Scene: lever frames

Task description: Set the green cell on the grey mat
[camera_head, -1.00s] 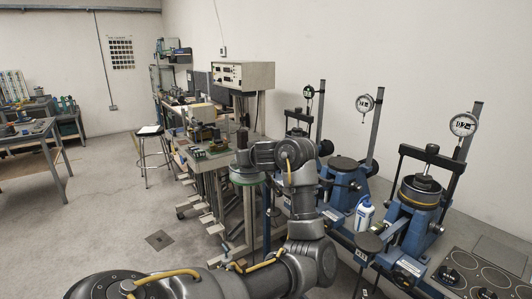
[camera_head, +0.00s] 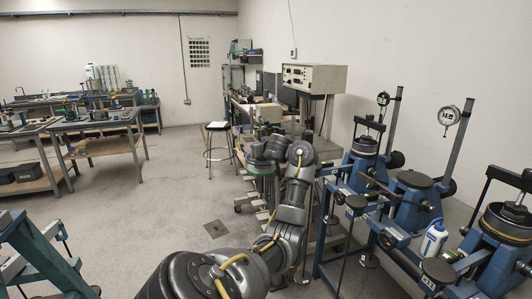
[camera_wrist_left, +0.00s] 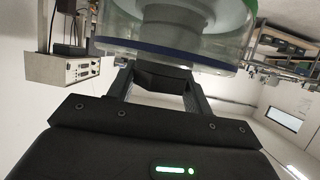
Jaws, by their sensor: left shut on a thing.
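The green cell (camera_head: 261,169) is held at the end of my left arm, near the middle of the head view. In the left wrist view the cell (camera_wrist_left: 225,58) fills the top as a clear cylinder with a dark blue and green rim. My left gripper (camera_wrist_left: 160,75) is shut on it; its fingers reach up to the cell's lower side. In the head view the left gripper's fingertips are hard to make out. I cannot make out the grey mat in the views now. My right gripper is not in view.
Blue test presses (camera_head: 412,190) with dial gauges line the right wall. A cluttered bench with a white instrument box (camera_head: 314,77) is behind my arm. A stool (camera_head: 217,140) stands further back. The floor at centre-left is open.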

